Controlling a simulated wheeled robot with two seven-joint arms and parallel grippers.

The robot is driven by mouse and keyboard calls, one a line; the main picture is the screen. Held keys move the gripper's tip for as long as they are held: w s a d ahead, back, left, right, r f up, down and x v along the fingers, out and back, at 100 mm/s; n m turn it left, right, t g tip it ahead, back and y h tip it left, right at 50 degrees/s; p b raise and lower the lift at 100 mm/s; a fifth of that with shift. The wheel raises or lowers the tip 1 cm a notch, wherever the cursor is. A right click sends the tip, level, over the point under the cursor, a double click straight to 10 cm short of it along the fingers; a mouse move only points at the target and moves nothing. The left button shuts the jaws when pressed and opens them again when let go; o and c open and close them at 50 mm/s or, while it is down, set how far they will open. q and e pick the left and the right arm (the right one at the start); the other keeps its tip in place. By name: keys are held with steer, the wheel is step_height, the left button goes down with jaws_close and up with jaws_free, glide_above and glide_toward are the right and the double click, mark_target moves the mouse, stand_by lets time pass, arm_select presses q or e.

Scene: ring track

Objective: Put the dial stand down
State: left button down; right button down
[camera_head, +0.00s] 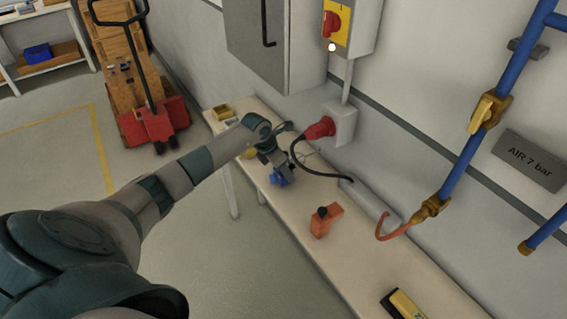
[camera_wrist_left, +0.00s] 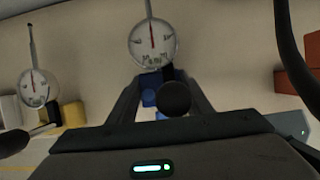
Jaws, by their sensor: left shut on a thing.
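In the head view my left gripper (camera_head: 272,161) is over the bench, with a blue block (camera_head: 280,178) just below it. In the left wrist view my left gripper (camera_wrist_left: 160,82) is shut on the dial stand, whose blue part (camera_wrist_left: 150,96) shows between the fingers, with a black knob (camera_wrist_left: 174,98) in front. Its round white dial (camera_wrist_left: 153,42) shows beyond the fingertips. I cannot tell whether its base touches the bench. My right gripper is not in view.
A second dial (camera_wrist_left: 33,88) is at the left, near yellow blocks. An orange block with a black knob (camera_head: 326,221) stands on the bench (camera_head: 347,262). A black cable (camera_head: 299,152) runs from a red plug (camera_head: 320,128) close beside my gripper. A yellow-black tool (camera_head: 405,304) lies nearer.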

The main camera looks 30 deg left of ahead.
arm_select(q)
steer(key=shift+f, duration=0.35)
steer(key=c, duration=0.9)
jaws_free()
steer(key=shift+f, duration=0.15)
steer(key=shift+s, duration=0.1)
steer(key=shift+b+v, duration=1.65)
steer(key=shift+v, duration=4.45)
